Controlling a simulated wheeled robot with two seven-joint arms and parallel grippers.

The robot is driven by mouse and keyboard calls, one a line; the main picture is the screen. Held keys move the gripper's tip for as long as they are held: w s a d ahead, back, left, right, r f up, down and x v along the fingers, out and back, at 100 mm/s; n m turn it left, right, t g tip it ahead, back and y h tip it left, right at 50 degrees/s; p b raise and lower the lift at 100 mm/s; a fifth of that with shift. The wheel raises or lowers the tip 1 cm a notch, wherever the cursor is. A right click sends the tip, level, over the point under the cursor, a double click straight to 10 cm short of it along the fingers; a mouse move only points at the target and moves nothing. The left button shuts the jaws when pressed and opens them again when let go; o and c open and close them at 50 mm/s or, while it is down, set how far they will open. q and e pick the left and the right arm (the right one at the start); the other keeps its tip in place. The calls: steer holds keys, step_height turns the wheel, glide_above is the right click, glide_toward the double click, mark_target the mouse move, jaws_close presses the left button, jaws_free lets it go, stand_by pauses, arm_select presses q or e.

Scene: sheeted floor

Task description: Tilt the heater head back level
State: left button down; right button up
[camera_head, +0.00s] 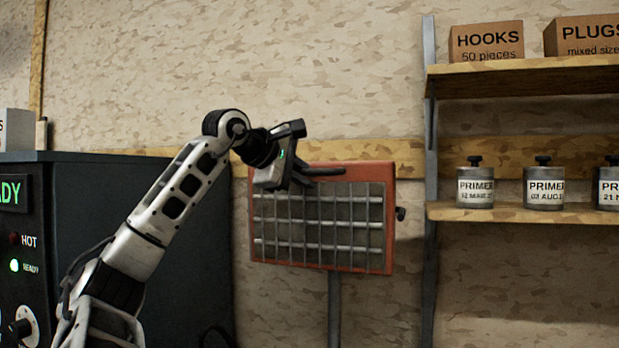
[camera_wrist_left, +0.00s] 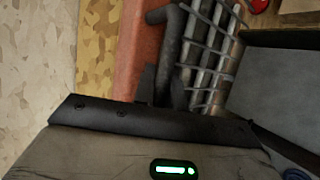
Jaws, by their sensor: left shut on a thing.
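The heater head (camera_head: 320,262) is an orange-red rectangular frame with a metal grille on a grey post (camera_head: 334,305). In the head view its face is toward me and its outline looks slightly skewed. A dark knob (camera_head: 400,213) sticks out at its right side. My left gripper (camera_head: 312,173) is at its top left edge, shut on a dark bar at the heater's top. In the left wrist view the orange frame (camera_wrist_left: 135,50) and the grille (camera_wrist_left: 210,50) lie just past the fingers (camera_wrist_left: 165,90). The fingertips' contact is partly hidden. My right gripper is out of view.
A dark cabinet (camera_head: 150,215) with lit indicators stands at the left, behind my left arm. At the right, a grey upright (camera_head: 430,150) carries wooden shelves with boxes (camera_head: 487,41) and primer tins (camera_head: 475,185). The wall behind is chipboard.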

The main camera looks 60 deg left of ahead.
arm_select(q)
steer(key=shift+a, duration=0.1)
steer(key=c, duration=1.7)
jaws_free()
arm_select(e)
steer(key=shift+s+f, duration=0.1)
arm_select(q)
steer(key=shift+s, duration=0.1)
steer(key=b+v, duration=0.2)
steer(key=v, duration=1.3)
steer(key=shift+s+d+r, duration=0.1)
steer(key=shift+s+d, duration=0.15)
steer(key=shift+s, duration=0.1)
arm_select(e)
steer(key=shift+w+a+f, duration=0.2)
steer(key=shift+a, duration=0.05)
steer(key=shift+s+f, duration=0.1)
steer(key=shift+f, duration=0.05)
